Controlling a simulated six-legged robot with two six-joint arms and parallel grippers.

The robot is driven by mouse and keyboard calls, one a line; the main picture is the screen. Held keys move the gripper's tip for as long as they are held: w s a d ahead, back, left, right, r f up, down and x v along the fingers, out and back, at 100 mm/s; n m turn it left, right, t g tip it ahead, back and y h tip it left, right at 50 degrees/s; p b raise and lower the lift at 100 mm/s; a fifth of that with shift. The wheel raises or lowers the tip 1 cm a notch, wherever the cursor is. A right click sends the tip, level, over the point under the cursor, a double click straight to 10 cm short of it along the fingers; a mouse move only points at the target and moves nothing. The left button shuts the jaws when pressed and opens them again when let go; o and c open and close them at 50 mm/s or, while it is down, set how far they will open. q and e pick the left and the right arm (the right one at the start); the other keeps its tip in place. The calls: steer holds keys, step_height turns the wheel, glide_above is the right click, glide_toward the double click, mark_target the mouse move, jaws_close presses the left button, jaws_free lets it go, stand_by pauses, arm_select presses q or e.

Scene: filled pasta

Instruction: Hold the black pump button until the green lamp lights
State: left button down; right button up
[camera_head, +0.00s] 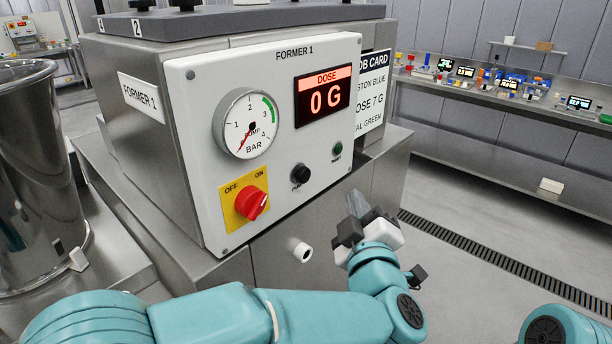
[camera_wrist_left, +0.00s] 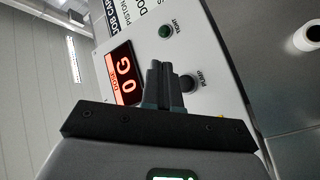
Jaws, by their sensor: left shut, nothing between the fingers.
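The black pump button (camera_head: 300,175) is on the white front panel (camera_head: 215,88) of Former 1, low and right of centre. The dark green lamp (camera_head: 337,149) is up and right of it and looks unlit. My left gripper (camera_head: 357,203) is shut and empty, right of and below the button in the head view, apart from it. In the left wrist view the shut fingers (camera_wrist_left: 163,75) overlap the panel, next to the black button (camera_wrist_left: 187,83), which they may partly cover. The green lamp (camera_wrist_left: 166,31) shows clear there. My right gripper is out of view.
The panel also bears a pressure gauge (camera_head: 246,124) with its needle at the low end, a red dose display (camera_head: 323,95) reading 0 G, and a red OFF/ON knob (camera_head: 251,204). A white-ended stub (camera_head: 302,251) juts out below. A steel vessel (camera_head: 40,180) stands left.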

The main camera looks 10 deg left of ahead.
mark_target(304, 176)
arm_select(q)
steer(key=w+a, duration=0.4)
steer(key=a, duration=0.2)
steer(key=shift+w+a, duration=0.15)
steer(key=shift+a, duration=0.05)
steer(key=shift+a+b, duration=0.1)
steer(key=shift+b, duration=0.3)
stand_by(1.5)
steer(key=shift+w+a, duration=0.25)
steer(key=shift+w+a, duration=0.25)
steer(key=shift+a, duration=0.1)
stand_by(4.7)
